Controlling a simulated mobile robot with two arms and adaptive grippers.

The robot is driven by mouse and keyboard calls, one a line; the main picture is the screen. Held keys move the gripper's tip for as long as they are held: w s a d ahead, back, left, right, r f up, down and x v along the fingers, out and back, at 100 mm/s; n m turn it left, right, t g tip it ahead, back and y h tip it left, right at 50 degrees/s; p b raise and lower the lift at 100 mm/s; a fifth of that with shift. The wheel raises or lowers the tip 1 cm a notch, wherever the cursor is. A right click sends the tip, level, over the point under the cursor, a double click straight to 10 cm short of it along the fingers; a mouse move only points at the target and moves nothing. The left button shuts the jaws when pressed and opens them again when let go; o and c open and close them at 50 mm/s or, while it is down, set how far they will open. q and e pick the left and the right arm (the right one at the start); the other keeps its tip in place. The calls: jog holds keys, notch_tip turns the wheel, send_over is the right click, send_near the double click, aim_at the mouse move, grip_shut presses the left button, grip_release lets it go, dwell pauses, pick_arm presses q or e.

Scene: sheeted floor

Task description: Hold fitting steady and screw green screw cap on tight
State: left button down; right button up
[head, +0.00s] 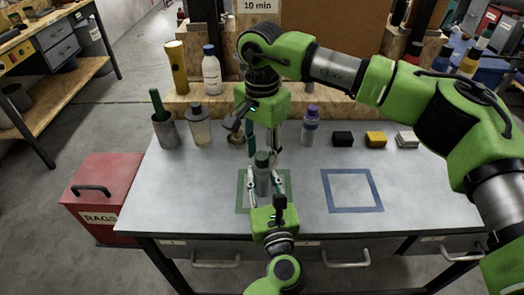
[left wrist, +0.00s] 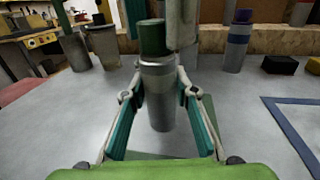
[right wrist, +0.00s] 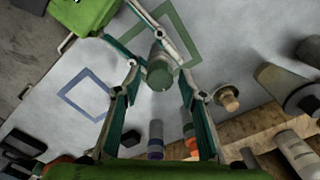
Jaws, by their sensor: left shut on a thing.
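The grey cylindrical fitting (head: 262,184) stands upright over the green square outline (head: 241,193) on the bench. The green screw cap (head: 262,158) sits on its top; how tight it is I cannot tell. Both show in the left wrist view, the fitting (left wrist: 158,95) below the cap (left wrist: 152,38). My left gripper (head: 263,183) is shut on the fitting from the front. My right gripper (head: 263,140) points down above the cap. Its fingers stand apart and empty, with the cap (right wrist: 159,77) near its fingertips in the right wrist view.
Behind stand a tin with a green tool (head: 166,130), a clear bottle (head: 199,130) and a purple-capped bottle (head: 309,128). Black (head: 342,139), yellow (head: 376,139) and white (head: 407,139) blocks lie right. The blue outline (head: 352,207) is empty. A red rags box (head: 100,190) stands left.

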jog(key=n, duration=0.7)
grip_shut()
jog(key=m, duration=1.9)
jog(key=shift+o, duration=1)
grip_release()
